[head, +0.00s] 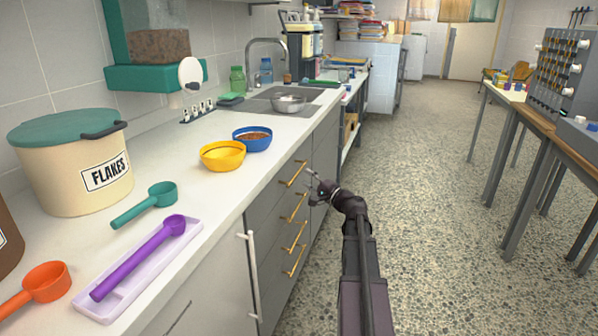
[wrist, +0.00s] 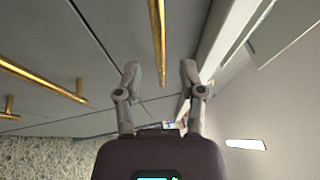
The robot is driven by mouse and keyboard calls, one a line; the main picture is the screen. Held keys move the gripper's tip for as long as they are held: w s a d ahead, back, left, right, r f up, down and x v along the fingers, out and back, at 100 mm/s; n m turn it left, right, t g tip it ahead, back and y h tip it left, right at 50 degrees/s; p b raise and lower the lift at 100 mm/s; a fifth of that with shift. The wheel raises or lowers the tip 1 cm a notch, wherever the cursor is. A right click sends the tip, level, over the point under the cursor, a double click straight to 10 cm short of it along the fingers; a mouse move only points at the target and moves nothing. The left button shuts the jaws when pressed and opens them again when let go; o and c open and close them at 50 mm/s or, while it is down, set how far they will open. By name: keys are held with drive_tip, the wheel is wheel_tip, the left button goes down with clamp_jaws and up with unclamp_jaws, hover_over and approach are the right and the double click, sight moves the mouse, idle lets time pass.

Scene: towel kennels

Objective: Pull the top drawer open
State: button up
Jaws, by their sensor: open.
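The top drawer (head: 278,188) is the uppermost of several grey drawers under the white counter, and its front looks flush with the cabinet. Its brass bar handle (head: 294,174) runs along the front. My gripper (head: 316,182) is open and empty, just right of this handle in the head view. In the wrist view my gripper (wrist: 160,72) has its two fingers spread, and a brass handle (wrist: 157,38) lies ahead in line with the gap between them. No contact between fingers and handle shows.
Lower brass handles (head: 293,236) sit below on the same cabinet. A yellow bowl (head: 222,156) and a blue bowl (head: 252,139) stand on the counter (head: 190,190) above. The speckled floor (head: 430,220) to the right is clear up to a table (head: 550,128).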

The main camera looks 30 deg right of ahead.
sight(298, 172)
drive_tip(key=shift+p+x, duration=0.35)
drive_tip(key=shift+x, duration=1.95)
clamp_jaws()
